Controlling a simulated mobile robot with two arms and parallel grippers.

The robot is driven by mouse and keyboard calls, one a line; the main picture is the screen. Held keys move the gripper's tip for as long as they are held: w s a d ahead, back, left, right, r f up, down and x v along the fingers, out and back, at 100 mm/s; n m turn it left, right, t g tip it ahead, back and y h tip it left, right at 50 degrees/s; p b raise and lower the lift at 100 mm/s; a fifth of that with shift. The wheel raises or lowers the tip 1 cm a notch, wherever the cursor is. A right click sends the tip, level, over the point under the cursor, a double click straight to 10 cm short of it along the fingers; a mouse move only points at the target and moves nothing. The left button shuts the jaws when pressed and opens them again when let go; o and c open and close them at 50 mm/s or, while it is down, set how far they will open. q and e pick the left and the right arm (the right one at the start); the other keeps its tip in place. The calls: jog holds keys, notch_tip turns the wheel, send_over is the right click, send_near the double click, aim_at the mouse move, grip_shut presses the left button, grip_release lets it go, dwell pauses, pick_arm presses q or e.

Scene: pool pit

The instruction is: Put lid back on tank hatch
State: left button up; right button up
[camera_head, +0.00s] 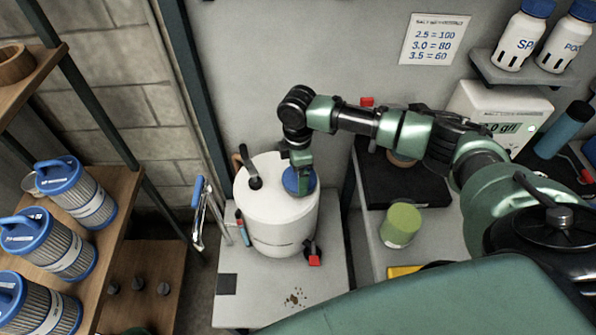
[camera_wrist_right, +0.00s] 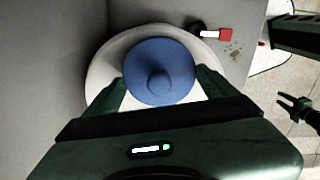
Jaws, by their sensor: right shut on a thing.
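The white tank (camera_head: 265,225) is a round drum standing on a pale bench. The blue lid (camera_head: 290,182) is round with a central knob and sits at the right side of the tank top. My right gripper (camera_head: 301,160) is above it, shut on it from two sides. In the right wrist view the lid (camera_wrist_right: 160,72) lies between the fingers, over the white tank top (camera_wrist_right: 101,72). The hatch opening is hidden, and I cannot tell whether the lid touches the tank. My left gripper (camera_wrist_right: 290,104) shows at the right of the wrist view, empty, fingers apart.
A black handle (camera_head: 252,175) rises from the tank top. A red-handled valve (camera_head: 314,260) is low on its front. A green cup (camera_head: 401,225) stands on the bench to the right. Shelves with blue-topped filter cartridges (camera_head: 62,243) are at left.

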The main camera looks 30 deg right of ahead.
jog(key=shift+r+p, duration=0.1)
jog(key=shift+p, duration=0.3)
jog(key=shift+f+p, duration=0.25)
jog(key=shift+p, duration=0.05)
dwell(0.9)
jog(key=shift+p, duration=0.35)
dwell(0.5)
jog(key=o, duration=1.3)
